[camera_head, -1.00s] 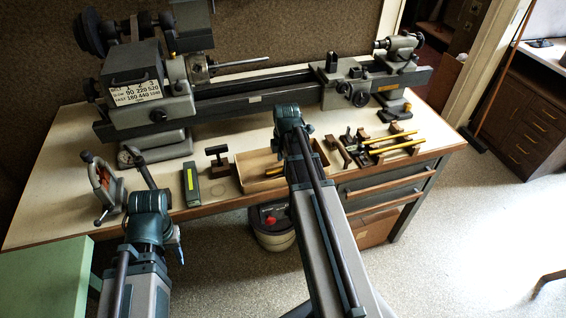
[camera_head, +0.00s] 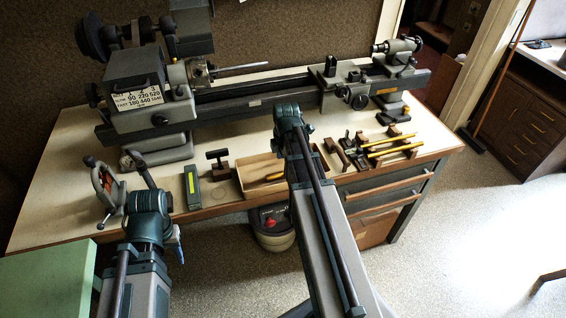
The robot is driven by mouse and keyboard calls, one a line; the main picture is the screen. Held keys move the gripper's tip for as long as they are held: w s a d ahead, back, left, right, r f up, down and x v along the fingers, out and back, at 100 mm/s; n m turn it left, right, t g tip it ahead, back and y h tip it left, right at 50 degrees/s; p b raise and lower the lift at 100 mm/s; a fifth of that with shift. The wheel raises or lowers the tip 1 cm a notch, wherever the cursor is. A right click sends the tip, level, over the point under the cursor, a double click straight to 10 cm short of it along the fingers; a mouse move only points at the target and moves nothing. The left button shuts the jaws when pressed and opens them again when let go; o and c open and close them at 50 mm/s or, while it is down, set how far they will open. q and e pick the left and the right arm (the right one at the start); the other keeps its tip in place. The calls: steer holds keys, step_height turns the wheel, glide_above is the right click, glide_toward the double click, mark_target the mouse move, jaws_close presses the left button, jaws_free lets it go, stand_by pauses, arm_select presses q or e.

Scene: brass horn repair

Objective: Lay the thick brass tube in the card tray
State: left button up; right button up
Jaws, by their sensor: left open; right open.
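The card tray (camera_head: 245,187) is a shallow tan box near the bench's front edge. A short brass-coloured piece (camera_head: 274,177) lies in it, partly covered by my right arm; I cannot tell if it is the thick tube.
A grey lathe (camera_head: 150,110) runs along the bench's back. A green box (camera_head: 192,186), a dark T-handled tool (camera_head: 218,162) and a clamp-like tool (camera_head: 104,187) stand left of the tray. A bucket (camera_head: 273,227) is below. Bare bench (camera_head: 60,200) shows at left.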

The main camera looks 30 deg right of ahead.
step_height(320, 180, up, 6)
steer(key=p, duration=0.5)
stand_by(0.4)
stand_by(0.3)
steer(key=s+a+m, duration=0.1)
steer(key=a, duration=0.4)
steer(key=s+a+m, duration=0.1)
steer(key=a+m, duration=0.1)
steer(key=a, duration=0.3)
steer(key=s+a+m+g, duration=0.1)
steer(key=s+a, duration=0.1)
steer(key=a, duration=0.3)
steer(key=shift+a+f, duration=0.15)
steer(key=shift+a, duration=0.2)
steer(key=s+a+m, duration=0.7)
steer(key=s+a, duration=0.3)
steer(key=a, duration=0.4)
steer(key=shift+s+a+g+h, duration=0.15)
steer(key=shift+a+g+h, duration=0.15)
steer(key=shift+g+h, duration=0.1)
